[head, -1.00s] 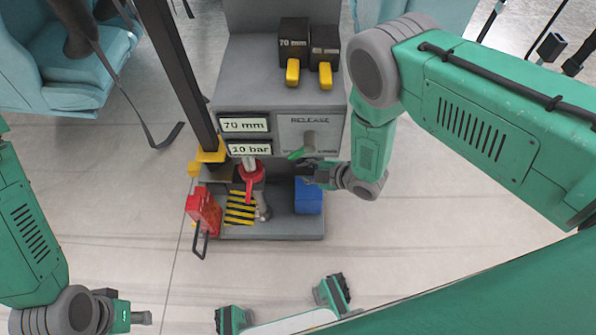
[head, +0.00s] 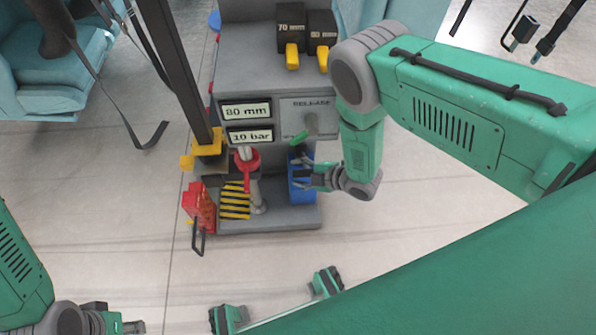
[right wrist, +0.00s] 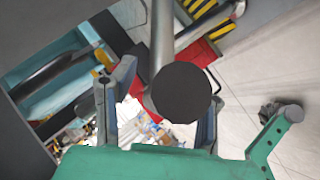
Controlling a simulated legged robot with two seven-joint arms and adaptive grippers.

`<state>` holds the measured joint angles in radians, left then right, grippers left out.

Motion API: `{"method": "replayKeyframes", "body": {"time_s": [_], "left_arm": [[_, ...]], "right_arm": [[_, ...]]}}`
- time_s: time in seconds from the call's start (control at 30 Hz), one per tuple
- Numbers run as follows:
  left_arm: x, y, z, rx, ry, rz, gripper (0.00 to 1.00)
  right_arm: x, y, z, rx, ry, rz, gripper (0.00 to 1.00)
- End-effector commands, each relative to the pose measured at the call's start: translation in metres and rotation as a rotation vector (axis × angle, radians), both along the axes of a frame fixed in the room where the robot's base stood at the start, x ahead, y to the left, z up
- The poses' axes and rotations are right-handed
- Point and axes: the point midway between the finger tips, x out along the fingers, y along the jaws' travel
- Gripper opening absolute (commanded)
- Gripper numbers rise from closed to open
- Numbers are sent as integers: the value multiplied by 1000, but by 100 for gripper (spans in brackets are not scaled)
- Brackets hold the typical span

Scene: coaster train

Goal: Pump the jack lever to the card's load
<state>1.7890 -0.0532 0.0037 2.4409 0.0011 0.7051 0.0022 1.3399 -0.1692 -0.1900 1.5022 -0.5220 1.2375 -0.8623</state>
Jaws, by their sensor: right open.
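The grey jack stand carries two displays, reading 80 mm (head: 246,111) and 10 bar (head: 250,135). A red collar (head: 246,160) sits around a grey rod above a striped plate (head: 235,200). I cannot identify the card.
A green release handle (head: 298,137) is on the panel below the RELEASE label. Two black blocks with yellow tabs (head: 293,56) stand on top. A dark post (head: 176,75) rises at the left, above a red box (head: 198,205). The floor in front is mostly clear.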

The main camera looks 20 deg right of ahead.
Motion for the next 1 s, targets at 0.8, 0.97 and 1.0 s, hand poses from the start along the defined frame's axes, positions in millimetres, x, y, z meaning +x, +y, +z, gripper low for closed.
{"method": "replayKeyframes", "body": {"time_s": [0.8,0.97,1.0], "left_arm": [[-1,-2,1,2,-3,-2,32],[-1,-2,1,2,-3,-2,32],[-1,-1,1,0,-3,-2,32]], "right_arm": [[-76,-54,63,-13,2,-1,41],[-79,-56,65,-13,1,-1,41],[-79,-55,65,-14,1,-1,41]]}}
